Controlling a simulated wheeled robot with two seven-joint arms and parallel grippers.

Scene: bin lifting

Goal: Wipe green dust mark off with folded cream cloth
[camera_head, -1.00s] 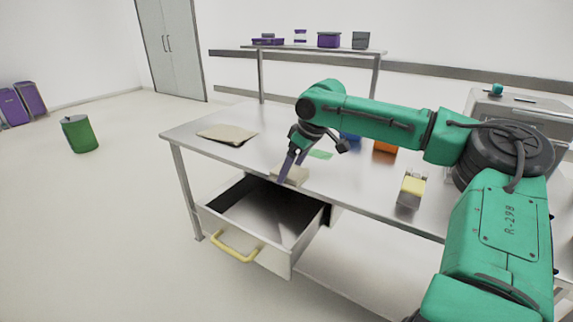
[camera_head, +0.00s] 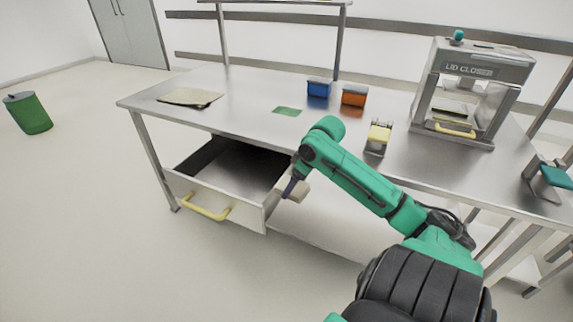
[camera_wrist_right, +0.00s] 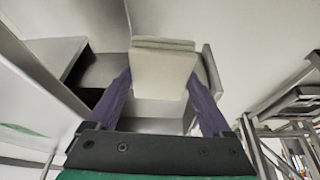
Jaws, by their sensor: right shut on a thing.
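The green dust mark (camera_head: 287,111) is a flat green patch on the metal table, in front of the blue bin. In the right wrist view a green patch (camera_wrist_right: 22,130) shows at the left edge. My right gripper (camera_head: 291,190) is shut on the folded cream cloth (camera_head: 302,190) and holds it off the table top, by the table's front edge at the right side of the open drawer. In the right wrist view the cloth (camera_wrist_right: 164,68) is a thick pale pad between the purple fingers (camera_wrist_right: 160,88). It is apart from the mark. My left gripper is not in view.
The drawer (camera_head: 245,215) stands open below the table (camera_head: 235,95). A tan flat sheet (camera_head: 190,97) lies at the table's left. A blue bin (camera_head: 318,88), an orange bin (camera_head: 353,95), a yellow-topped block (camera_head: 379,137) and the lid closer (camera_head: 483,62) stand to the right.

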